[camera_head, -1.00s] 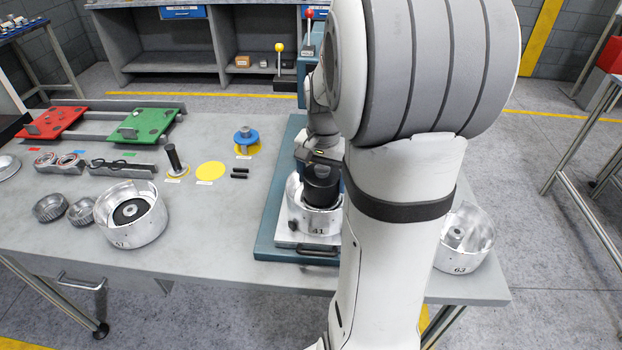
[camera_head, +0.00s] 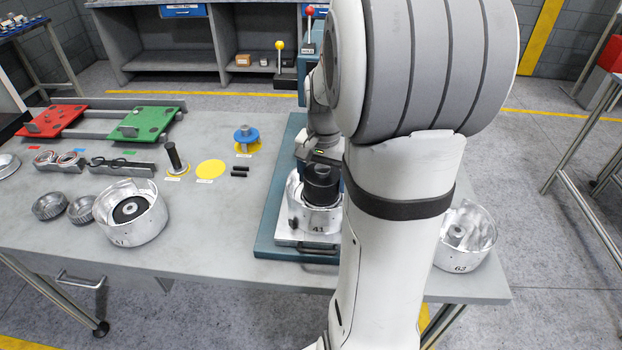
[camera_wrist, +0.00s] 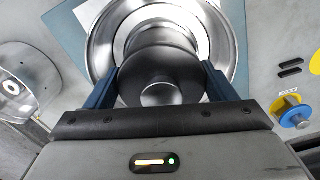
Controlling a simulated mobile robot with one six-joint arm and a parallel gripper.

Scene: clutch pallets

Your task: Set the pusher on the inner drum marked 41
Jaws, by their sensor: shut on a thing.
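The pusher (camera_head: 321,188) is a black round piece, upright, at the mouth of the inner drum marked 41 (camera_head: 318,221). The drum is a silver open cup on a plate at the front of the teal press base. My gripper (camera_head: 322,158) is over the drum, partly hidden behind my arm. In the wrist view my gripper (camera_wrist: 160,72) is shut on the pusher (camera_wrist: 160,65), a blue finger on each side. The drum's bright rim (camera_wrist: 228,45) rings the pusher. The pusher's lower end is hidden, so I cannot tell whether it touches inside.
A drum marked 63 (camera_head: 465,240) stands right of my arm. Another drum (camera_head: 134,228) with a black centre stands left. Ring gears, a black-handled tool (camera_head: 175,160) and a blue flanged part (camera_head: 246,137) lie farther back. The bench between the left drum and press is clear.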

